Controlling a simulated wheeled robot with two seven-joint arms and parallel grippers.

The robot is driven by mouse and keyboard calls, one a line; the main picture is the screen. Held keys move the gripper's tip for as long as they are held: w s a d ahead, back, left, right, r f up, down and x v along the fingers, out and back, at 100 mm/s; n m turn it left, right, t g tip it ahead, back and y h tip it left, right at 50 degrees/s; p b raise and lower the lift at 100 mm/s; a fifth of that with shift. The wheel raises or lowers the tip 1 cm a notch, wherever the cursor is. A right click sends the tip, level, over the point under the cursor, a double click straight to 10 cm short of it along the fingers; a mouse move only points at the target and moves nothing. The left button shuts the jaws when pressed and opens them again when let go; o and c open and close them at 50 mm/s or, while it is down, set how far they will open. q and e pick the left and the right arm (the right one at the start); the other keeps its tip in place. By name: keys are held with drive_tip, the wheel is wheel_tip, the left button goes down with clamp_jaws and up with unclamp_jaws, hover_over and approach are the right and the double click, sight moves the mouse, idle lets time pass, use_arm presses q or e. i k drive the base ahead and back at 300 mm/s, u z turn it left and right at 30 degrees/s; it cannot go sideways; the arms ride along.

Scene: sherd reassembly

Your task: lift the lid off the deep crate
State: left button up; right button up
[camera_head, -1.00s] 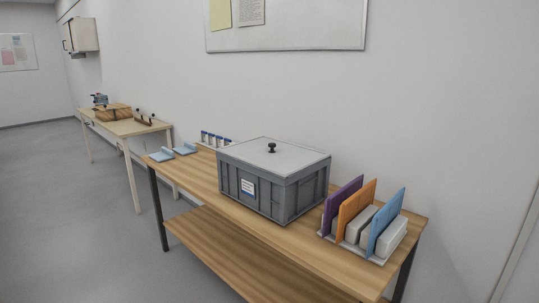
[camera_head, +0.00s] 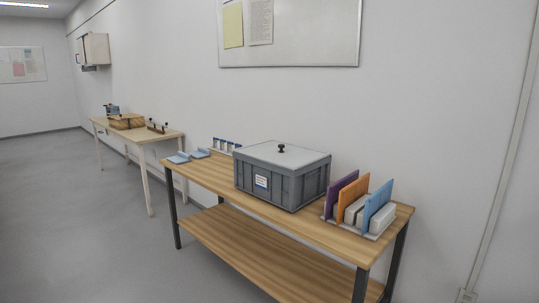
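The deep crate (camera_head: 290,190) is a grey box with ribbed walls and a small white and blue label on its front. It stands on the wooden table near the wall. Its flat, pale grey lid (camera_head: 262,152) lies on top and covers the whole opening. A small black knob (camera_head: 281,148) stands up from the lid's middle. The inside of the crate is hidden. Neither of my grippers is in the head view.
The wooden table (camera_head: 222,184) has a lower shelf (camera_head: 235,243). Right of the crate stands a rack with purple, orange and blue upright panels (camera_head: 351,202). Light blue pieces (camera_head: 179,158) and a row of small vials (camera_head: 226,143) lie to the left. Another table (camera_head: 171,133) stands farther back. Floor in front is clear.

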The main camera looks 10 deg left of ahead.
sight(291, 157)
drive_tip(key=u, duration=0.9)
drive_tip(key=i, duration=0.8)
drive_tip(key=u, duration=0.9)
drive_tip(key=i, duration=1.15)
drive_tip(key=z, duration=0.25)
